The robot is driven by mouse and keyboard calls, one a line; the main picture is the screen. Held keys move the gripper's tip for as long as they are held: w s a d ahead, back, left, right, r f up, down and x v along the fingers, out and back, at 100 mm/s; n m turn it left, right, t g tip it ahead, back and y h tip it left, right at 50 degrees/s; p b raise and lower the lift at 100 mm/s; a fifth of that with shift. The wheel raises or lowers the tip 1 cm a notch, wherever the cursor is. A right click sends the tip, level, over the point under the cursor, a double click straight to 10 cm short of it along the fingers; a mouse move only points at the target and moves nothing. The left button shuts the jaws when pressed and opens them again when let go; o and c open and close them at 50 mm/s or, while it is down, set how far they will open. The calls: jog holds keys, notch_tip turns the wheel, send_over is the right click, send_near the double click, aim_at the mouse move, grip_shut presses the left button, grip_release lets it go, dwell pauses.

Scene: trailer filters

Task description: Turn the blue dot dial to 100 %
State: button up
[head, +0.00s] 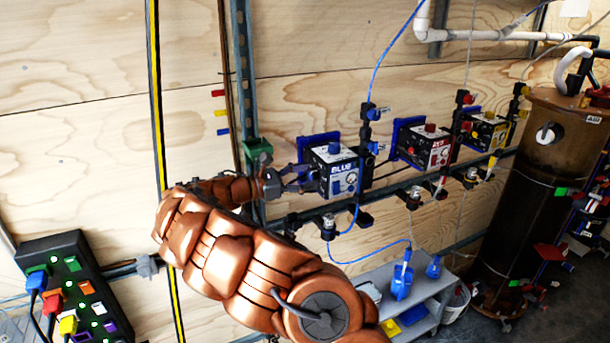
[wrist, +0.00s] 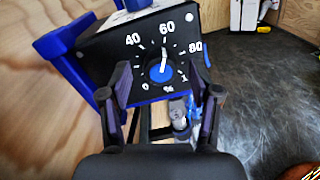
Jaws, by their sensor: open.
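The blue dot dial (wrist: 160,73) is on the black face of the BLUE pump box, with printed marks from 0 through 40, 60 and 80 and a % sign below. Its white pointer points up, close to the 60 mark. The BLUE box (head: 338,171) is mounted on the wooden wall in the head view; the dial cannot be made out there. My gripper (head: 300,178) is at the left side of this box. In the wrist view my gripper (wrist: 160,98) is open, its fingers apart on the left and right below the dial, with nothing between them.
A red-labelled box (head: 428,150) and a yellow-labelled box (head: 487,130) are mounted further right. A blue tube (head: 378,66) runs up beside the BLUE box. A grey cart (head: 430,290) stands below. A brown tank (head: 535,190) stands at right. A power strip (head: 68,285) is at lower left.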

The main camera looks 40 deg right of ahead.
jog(key=shift+d, duration=0.1)
jog(key=shift+c, duration=0.2)
jog(key=c, duration=1.1)
jog(key=shift+b, duration=0.35)
